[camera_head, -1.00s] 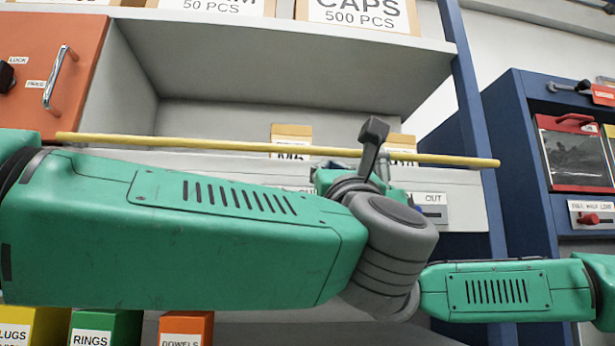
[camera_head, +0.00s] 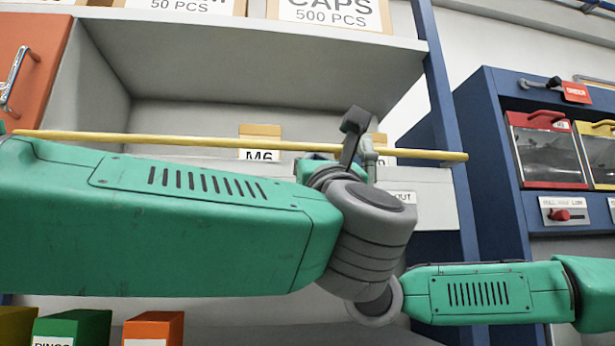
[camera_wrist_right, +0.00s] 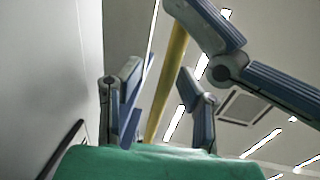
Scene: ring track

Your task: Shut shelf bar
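A long yellow bar (camera_head: 215,139) runs almost level across the front of the grey shelf unit (camera_head: 400,185). Its right end passes just beyond the blue upright. My right gripper (camera_head: 360,142) shows in the head view at the bar right of centre, one dark finger standing above it. Its palm is mostly hidden behind a grey joint. In the right wrist view the bar (camera_wrist_right: 172,72) runs between the spread fingers of my right gripper (camera_wrist_right: 160,90), with gaps beside the lower fingers. Contact with the bar cannot be told. My left gripper does not show in the head view.
Behind the bar a bin labelled M6 (camera_head: 258,142) sits in the shelf. An orange door (camera_head: 35,60) with a handle is at left. A blue cabinet (camera_head: 500,150) stands at right. Orange (camera_head: 155,330) and green (camera_head: 75,328) bins stand low at left.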

